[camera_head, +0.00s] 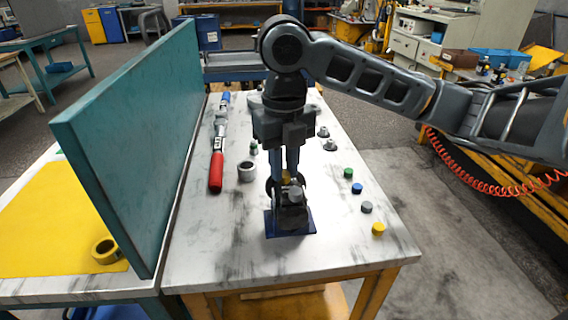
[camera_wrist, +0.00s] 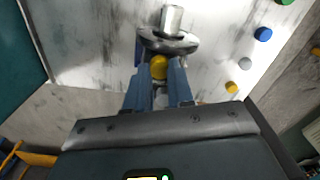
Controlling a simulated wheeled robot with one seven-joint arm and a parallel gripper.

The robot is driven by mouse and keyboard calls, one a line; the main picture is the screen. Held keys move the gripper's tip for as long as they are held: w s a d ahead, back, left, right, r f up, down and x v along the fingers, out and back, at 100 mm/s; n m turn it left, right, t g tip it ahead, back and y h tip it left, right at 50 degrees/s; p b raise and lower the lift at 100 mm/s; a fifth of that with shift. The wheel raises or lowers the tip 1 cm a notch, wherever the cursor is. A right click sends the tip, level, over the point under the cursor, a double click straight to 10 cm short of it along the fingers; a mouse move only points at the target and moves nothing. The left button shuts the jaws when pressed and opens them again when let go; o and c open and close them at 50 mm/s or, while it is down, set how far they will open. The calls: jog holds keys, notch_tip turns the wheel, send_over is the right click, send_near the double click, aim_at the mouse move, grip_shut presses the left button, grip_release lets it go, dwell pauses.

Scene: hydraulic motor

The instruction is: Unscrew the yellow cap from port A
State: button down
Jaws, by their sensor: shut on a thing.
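The hydraulic motor (camera_head: 291,214) stands on a dark blue base plate (camera_head: 306,229) near the front of the table. A yellow cap (camera_wrist: 159,68) sits on top of the motor, against the flange in the wrist view; it shows in the head view (camera_head: 286,178) as a small patch between my fingers. My gripper (camera_wrist: 159,76) points down over the motor, with its two blue fingers shut on the yellow cap. The fingers hide the cap's sides, and I cannot tell how far it is seated on the port.
Loose green (camera_head: 348,173), blue (camera_head: 357,188), grey (camera_head: 366,207) and yellow (camera_head: 378,228) caps lie to the right. A teal panel (camera_head: 140,140) borders the table's left side.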

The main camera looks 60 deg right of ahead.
jog(key=shift+f+n+b, duration=0.15)
jog(key=shift+n+b, duration=0.7)
jog(key=shift+n, duration=0.25)
jog(key=shift+r+n+b, duration=0.2)
jog(key=shift+n+b, duration=0.2)
jog(key=shift+n, duration=0.7)
jog(key=c, duration=1.2)
grip_release()
jog(key=m+p, duration=0.1)
jog(key=m, duration=0.1)
jog(key=shift+r+m, duration=0.1)
jog(key=shift+m, duration=0.2)
jog(key=m+p, duration=0.2)
jog(key=m, duration=0.3)
jog(key=shift+r, duration=0.1)
jog(key=shift+f+m+p, duration=0.25)
jog(key=shift+m+p, duration=0.35)
jog(key=shift+m, duration=0.8)
